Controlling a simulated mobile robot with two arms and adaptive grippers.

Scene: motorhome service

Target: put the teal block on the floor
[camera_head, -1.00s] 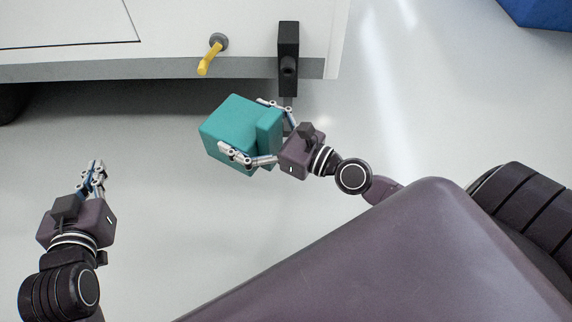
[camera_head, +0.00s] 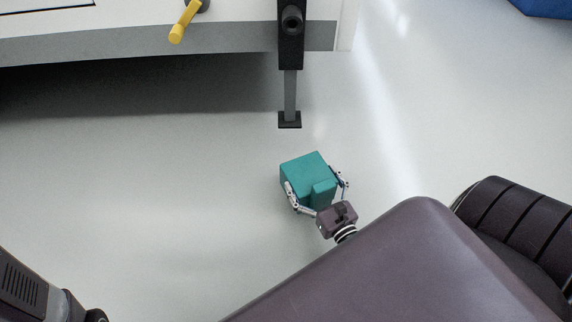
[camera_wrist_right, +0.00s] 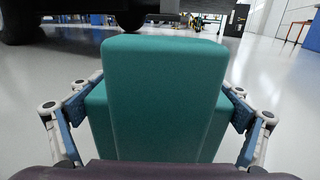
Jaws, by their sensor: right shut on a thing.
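The teal block (camera_head: 306,170) is a chunky rounded block with a raised narrower part on the side facing my wrist. My right gripper (camera_head: 316,184) is shut on it, with one finger along each side. In the right wrist view the block (camera_wrist_right: 165,90) fills the middle, and the right gripper's fingers (camera_wrist_right: 160,108) press its left and right sides. The floor (camera_head: 180,190) is pale grey and glossy. The block is low over it, but I cannot tell whether it touches. My left gripper is out of view; only part of its arm shows at bottom left.
The white motorhome side (camera_head: 130,20) runs along the top, with a yellow handle (camera_head: 184,20). A black support leg (camera_head: 291,50) reaches down to a square foot (camera_head: 289,120) beyond the block. A blue object (camera_head: 545,7) is at top right. Floor left and right of the block is clear.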

